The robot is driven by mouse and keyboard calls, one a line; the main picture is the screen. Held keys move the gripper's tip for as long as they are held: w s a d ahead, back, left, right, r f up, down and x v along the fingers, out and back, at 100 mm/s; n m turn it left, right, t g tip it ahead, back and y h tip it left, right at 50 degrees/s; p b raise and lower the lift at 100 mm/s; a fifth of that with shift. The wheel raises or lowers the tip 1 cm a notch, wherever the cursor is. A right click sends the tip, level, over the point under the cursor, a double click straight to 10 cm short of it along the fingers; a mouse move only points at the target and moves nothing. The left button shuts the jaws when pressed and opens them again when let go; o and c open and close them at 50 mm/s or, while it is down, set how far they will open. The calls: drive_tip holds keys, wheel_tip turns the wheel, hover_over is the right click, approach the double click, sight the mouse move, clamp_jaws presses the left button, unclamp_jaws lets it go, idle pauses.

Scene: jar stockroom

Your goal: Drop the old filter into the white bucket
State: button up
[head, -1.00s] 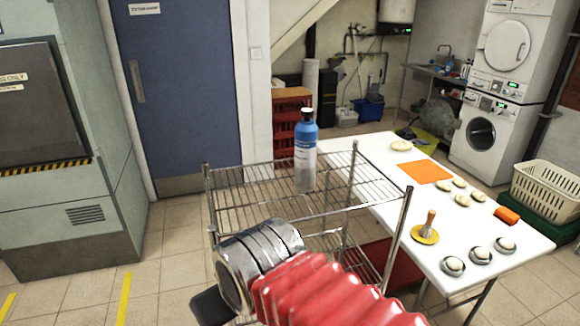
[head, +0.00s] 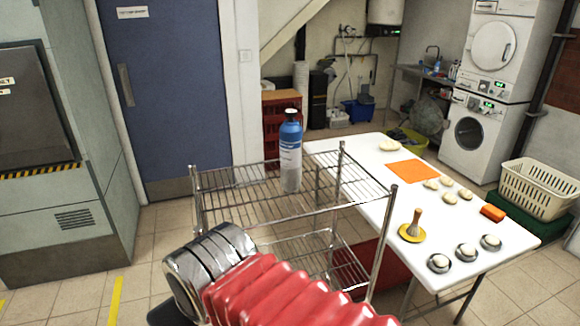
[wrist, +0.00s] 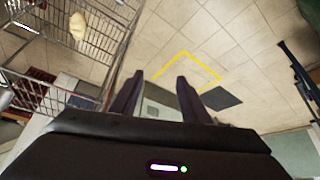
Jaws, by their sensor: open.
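My gripper (wrist: 160,92) is open, its two dark fingers apart in the wrist view with nothing held between them. In the head view only my arm shows low in the middle; the fingers are out of sight or unclear there. A blue and white bottle-like cylinder (head: 290,155) with a dark top stands upright on the wire rack (head: 250,205). I cannot tell if it is the old filter. I cannot make out a white bucket for sure in either view.
A white table (head: 375,215) with dough pieces and an orange sheet (head: 413,171) stands right of the rack. A cream basket (head: 540,190) is at far right. The wrist view shows tiled floor with a yellow outline (wrist: 185,55) and dark mat (wrist: 220,97).

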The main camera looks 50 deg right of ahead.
drive_tip(key=o, duration=0.7)
drive_tip(key=w+d+r+m+t+h, duration=0.2)
drive_tip(key=w+d+t, duration=0.1)
drive_tip(key=w+d, duration=0.6)
drive_tip(key=shift+d+r+m, duration=0.2)
drive_tip(key=shift+r+m, duration=0.1)
drive_tip(key=w+d+r+m+t+h, duration=0.1)
drive_tip(key=w+d+r+t+h, duration=0.15)
drive_tip(key=d, duration=0.45)
drive_tip(key=w+d+r+m+t+h, duration=0.1)
drive_tip(key=w+d+r+m+h, duration=0.15)
drive_tip(key=d, duration=0.45)
drive_tip(key=s+d+r+m+h, duration=0.1)
drive_tip(key=s+d+r+h, duration=0.1)
drive_tip(key=d, duration=0.5)
drive_tip(key=s+d+r+t+h, duration=0.1)
drive_tip(key=s+d+r+h, duration=0.1)
drive_tip(key=d, duration=0.5)
drive_tip(key=shift+s+d+r+m, duration=0.15)
drive_tip(key=shift+s+r+m, duration=0.15)
drive_tip(key=shift+s, duration=0.5)
drive_tip(key=shift+t, duration=0.25)
